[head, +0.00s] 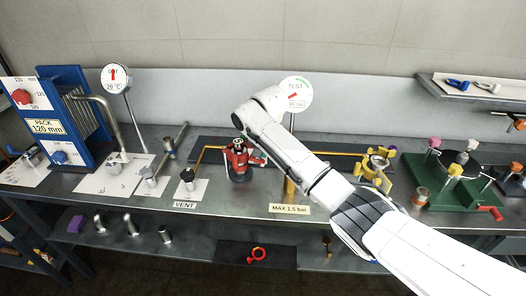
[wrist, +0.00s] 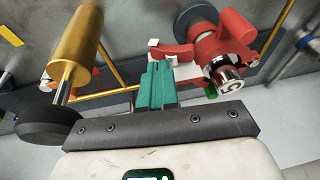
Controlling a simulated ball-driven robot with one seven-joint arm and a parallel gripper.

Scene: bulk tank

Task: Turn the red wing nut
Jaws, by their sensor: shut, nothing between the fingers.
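A red fitting with a dark base and a bright metal top stands on the bench in the head view (head: 238,160), left of the gold post. In the wrist view the red fitting (wrist: 222,48) is at upper right, with a red arm reaching left from it. I cannot tell which red part is the wing nut. My gripper's teal fingers (wrist: 156,78) are shut and empty. In the picture they lie just below the red arm's end; I cannot tell whether they touch it. In the head view my arm hides the gripper.
A gold post (wrist: 72,55) with a black knob stands left of my fingers. A round TEST gauge (head: 295,92) stands behind my arm. A blue pack frame (head: 50,125) is at left, a green base (head: 440,190) at right. A red key-like part (head: 257,254) lies on the lower shelf.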

